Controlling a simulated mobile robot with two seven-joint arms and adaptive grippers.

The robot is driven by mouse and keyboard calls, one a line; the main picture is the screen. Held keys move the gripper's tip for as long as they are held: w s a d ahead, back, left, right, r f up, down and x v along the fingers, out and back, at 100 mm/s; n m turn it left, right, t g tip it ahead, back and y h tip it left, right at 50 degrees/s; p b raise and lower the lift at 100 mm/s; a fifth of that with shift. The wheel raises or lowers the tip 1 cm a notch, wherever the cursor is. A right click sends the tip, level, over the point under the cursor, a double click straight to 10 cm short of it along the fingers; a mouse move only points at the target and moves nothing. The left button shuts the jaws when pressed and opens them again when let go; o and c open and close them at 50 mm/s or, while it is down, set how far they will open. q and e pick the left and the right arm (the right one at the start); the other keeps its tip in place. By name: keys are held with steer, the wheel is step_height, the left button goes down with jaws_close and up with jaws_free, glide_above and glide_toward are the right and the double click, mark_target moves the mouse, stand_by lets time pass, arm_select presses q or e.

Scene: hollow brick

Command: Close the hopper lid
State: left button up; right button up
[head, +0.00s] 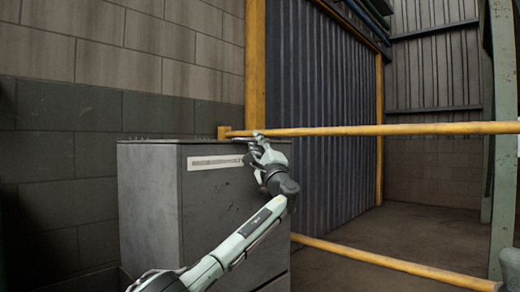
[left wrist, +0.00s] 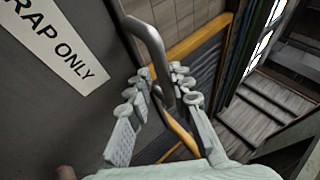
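The hopper is a grey metal box (head: 150,205) standing against the block wall in the head view. A pale label strip (head: 215,161) runs along its front; in the left wrist view the sign (left wrist: 62,45) reads "RAP ONLY". A bent metal handle (left wrist: 150,38) stands out from the grey panel beside the sign. My left gripper (head: 258,143) is at the upper right of the hopper front. In the left wrist view its fingers (left wrist: 160,85) lie on either side of the handle; whether they press on it is unclear. Which panel is the lid is unclear.
A yellow rail (head: 400,130) runs right from the hopper top, close to my left gripper. A lower yellow rail (head: 390,264) crosses the floor area. A yellow post (head: 255,60) and dark corrugated wall (head: 320,100) stand behind. Open floor (head: 410,232) lies to the right.

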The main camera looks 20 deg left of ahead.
arm_select(q)
steer(key=v, duration=1.2)
